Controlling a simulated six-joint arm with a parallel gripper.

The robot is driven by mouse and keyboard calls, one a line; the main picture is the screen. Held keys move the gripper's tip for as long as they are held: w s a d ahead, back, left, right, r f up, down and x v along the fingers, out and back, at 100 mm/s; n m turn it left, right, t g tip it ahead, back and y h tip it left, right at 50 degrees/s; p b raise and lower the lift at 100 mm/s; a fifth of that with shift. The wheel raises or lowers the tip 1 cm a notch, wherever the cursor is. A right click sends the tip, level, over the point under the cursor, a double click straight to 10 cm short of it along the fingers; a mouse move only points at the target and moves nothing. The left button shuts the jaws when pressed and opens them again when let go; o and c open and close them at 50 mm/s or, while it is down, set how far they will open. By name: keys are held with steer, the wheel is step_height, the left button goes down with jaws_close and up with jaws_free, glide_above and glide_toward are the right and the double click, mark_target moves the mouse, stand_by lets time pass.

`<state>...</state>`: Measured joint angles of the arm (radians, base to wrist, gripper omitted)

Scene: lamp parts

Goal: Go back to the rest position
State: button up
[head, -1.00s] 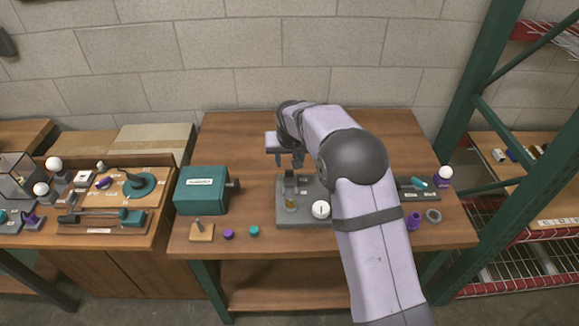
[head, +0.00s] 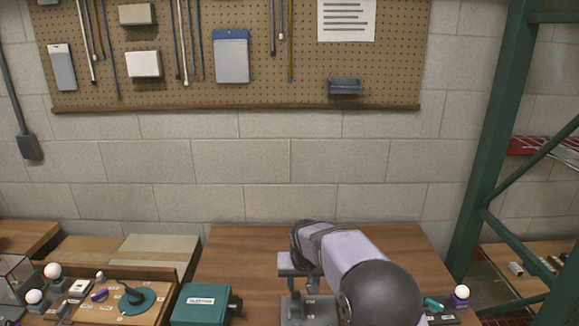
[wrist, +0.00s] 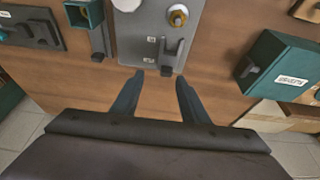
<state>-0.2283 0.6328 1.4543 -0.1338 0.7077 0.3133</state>
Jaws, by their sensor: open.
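My gripper (wrist: 158,78) shows in the wrist view with its two dark fingers spread apart and nothing between them. It hangs above the wooden workbench (wrist: 110,90), close to the edge of a grey fixture plate (wrist: 142,40). In the head view my arm reaches over the workbench (head: 250,250). The gripper end there is partly hidden by the arm, and the bench's front part lies below the picture.
A teal box (head: 200,303) stands left of the arm; it also shows in the wrist view (wrist: 276,62). A white-topped purple part (head: 460,294) is at the right. A green rack post (head: 492,140) rises beside the bench. The back of the bench is clear.

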steer(key=s+d+g, duration=0.1)
steer(key=s+d, duration=0.2)
steer(key=s, duration=0.8)
steer(key=s+d+f+g, duration=0.1)
steer(key=s+d, duration=0.3)
steer(key=s, duration=0.8)
steer(key=s+d+f+g, duration=0.1)
steer(key=s+d+g, duration=0.1)
steer(key=s, duration=0.9)
steer(key=shift+s+d, duration=0.15)
steer(key=shift+d, duration=0.75)
